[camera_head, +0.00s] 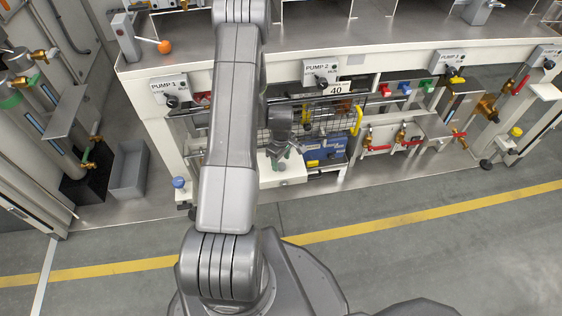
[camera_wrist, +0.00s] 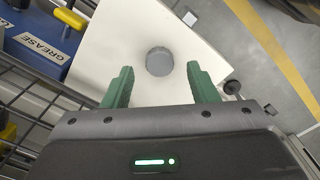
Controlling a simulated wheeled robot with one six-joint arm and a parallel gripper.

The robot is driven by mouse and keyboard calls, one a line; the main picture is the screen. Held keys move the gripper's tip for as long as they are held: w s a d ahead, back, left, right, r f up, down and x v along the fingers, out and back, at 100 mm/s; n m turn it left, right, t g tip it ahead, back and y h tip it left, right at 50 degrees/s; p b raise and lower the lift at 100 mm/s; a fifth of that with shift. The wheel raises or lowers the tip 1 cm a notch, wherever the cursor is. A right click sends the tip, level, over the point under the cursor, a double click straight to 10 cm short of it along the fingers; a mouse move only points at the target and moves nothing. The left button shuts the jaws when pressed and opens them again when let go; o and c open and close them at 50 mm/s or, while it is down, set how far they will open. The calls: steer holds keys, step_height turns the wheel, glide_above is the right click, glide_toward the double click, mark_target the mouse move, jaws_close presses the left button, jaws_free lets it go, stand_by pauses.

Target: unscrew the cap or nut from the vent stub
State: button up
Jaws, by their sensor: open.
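My gripper (camera_wrist: 160,85) is open, with its two green fingers apart and nothing held between them. In the wrist view, a round grey cap or knob (camera_wrist: 159,61) shows from above on a white surface (camera_wrist: 115,45). It lies just beyond the fingertips, roughly centred between them, and neither finger touches it. Whether it sits on a stub is hidden from this angle. In the head view, my gripper (camera_head: 284,158) hangs over the white ledge (camera_head: 290,176) below the PUMP 2 panel, and the cap cannot be made out there.
A blue grease box (camera_wrist: 45,35) and a black wire mesh (camera_wrist: 28,95) are close on the left in the wrist view. Red-handled valves (camera_head: 402,142) stand right of the ledge. A grey bin (camera_head: 129,170) stands on the left. The floor in front is clear.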

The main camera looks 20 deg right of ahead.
step_height(320, 180, up, 12)
steer(key=p, duration=0.2)
steer(key=shift+f+p, duration=0.15)
steer(key=shift+p, duration=0.25)
jaws_close()
stand_by(1.1)
step_height(320, 180, down, 12)
steer(key=b, duration=0.3)
stand_by(0.4)
steer(key=shift+r, duration=0.2)
